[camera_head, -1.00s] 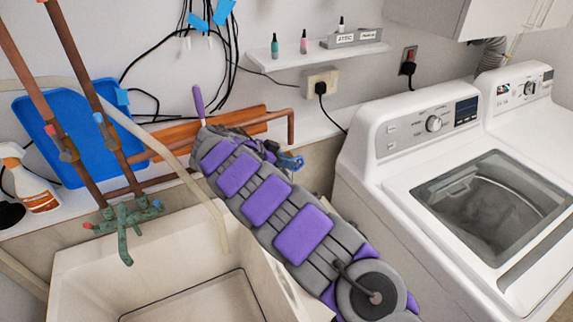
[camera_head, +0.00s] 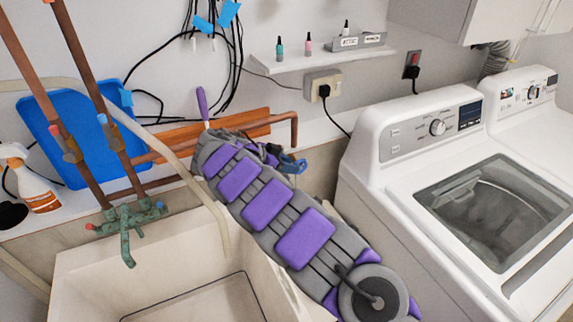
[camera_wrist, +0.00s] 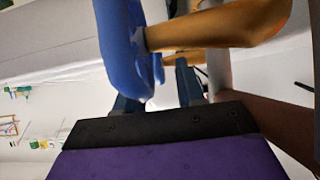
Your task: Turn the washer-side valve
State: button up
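A blue valve handle (camera_head: 292,164) shows beside the end of my arm in the head view, near the copper pipe by the washer. In the wrist view the blue handle (camera_wrist: 122,45) is large and close, joined to a copper-coloured pipe (camera_wrist: 220,28). My gripper (camera_wrist: 157,92) has its two dark blue fingers apart, just below the handle in the picture. The left finger overlaps the lower end of the handle; I cannot tell whether they touch. In the head view my arm hides the fingers.
The white washer (camera_head: 400,136) stands on the right. A utility sink (camera_head: 85,272) with a green faucet (camera_head: 127,222) is at lower left. Copper pipes (camera_head: 88,95), a blue tray (camera_head: 50,115) and a spray bottle (camera_head: 35,190) are at left. A small shelf (camera_head: 300,62) hangs above.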

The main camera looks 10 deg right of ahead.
jog(key=p+v, duration=0.3)
jog(key=v, duration=0.9)
jog(key=shift+a+f, duration=0.15)
